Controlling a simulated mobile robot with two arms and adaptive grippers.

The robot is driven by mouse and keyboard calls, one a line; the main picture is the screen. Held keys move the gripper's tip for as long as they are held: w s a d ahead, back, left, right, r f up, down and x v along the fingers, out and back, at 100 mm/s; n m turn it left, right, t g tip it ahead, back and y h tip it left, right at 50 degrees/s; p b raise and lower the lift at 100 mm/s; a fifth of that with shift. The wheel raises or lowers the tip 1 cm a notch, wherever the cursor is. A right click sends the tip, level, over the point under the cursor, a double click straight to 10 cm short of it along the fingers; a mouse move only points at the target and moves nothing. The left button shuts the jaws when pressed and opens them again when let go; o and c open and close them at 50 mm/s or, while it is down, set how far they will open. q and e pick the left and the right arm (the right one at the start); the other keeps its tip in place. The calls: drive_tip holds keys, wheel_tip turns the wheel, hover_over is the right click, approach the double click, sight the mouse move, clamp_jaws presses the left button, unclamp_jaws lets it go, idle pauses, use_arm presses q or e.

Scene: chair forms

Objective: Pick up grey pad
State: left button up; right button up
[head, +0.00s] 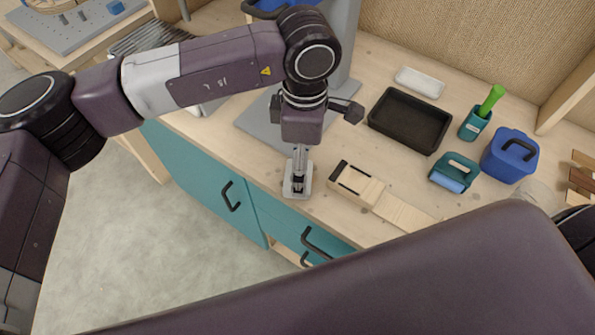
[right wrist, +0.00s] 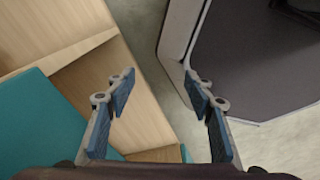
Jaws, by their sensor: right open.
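A pale grey-white slab (head: 420,82), the closest match to a grey pad, lies at the back of the workbench, behind a black tray. My left gripper (head: 299,168) hangs over the bench's front edge, well left of the slab and apart from it. A small grey part with a dark middle (head: 298,190) is at its lower end; I cannot tell whether it is held or where the fingers stand. My right gripper (right wrist: 160,88) is open and empty in the right wrist view, facing the cabinet side and floor. It is hidden in the head view.
On the bench are a black tray (head: 410,120), a wooden block with dark strips (head: 357,183), a thin wood strip (head: 403,213), a teal holder (head: 475,123), a teal roller tool (head: 455,170) and a blue container (head: 510,155). A grey upright (head: 345,40) stands behind my left arm.

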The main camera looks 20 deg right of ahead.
use_arm(q)
drive_tip(key=shift+w+a+f+p, duration=0.2)
drive_tip(key=shift+f+p, duration=0.2)
drive_tip(key=shift+f, duration=0.2)
drive_tip(key=shift+w+a+f+p, duration=0.1)
drive_tip(key=shift+a+f+p, duration=0.05)
drive_tip(key=shift+f+p, duration=0.35)
wheel_tip(320, 180, down, 3)
drive_tip(key=shift+r, duration=0.1)
drive_tip(key=c, duration=1.1)
use_arm(e)
drive_tip(key=shift+w+d+r, duration=0.1)
drive_tip(key=shift+w+r, duration=0.1)
drive_tip(key=shift+r, duration=1)
use_arm(q)
drive_tip(key=shift+w+r, duration=0.1)
drive_tip(key=shift+r, duration=0.4)
wheel_tip(320, 180, up, 19)
drive_tip(key=b, duration=0.4)
use_arm(e)
drive_tip(key=f, duration=0.4)
drive_tip(key=shift+w+f, duration=0.1)
drive_tip(key=shift+w, duration=0.25)
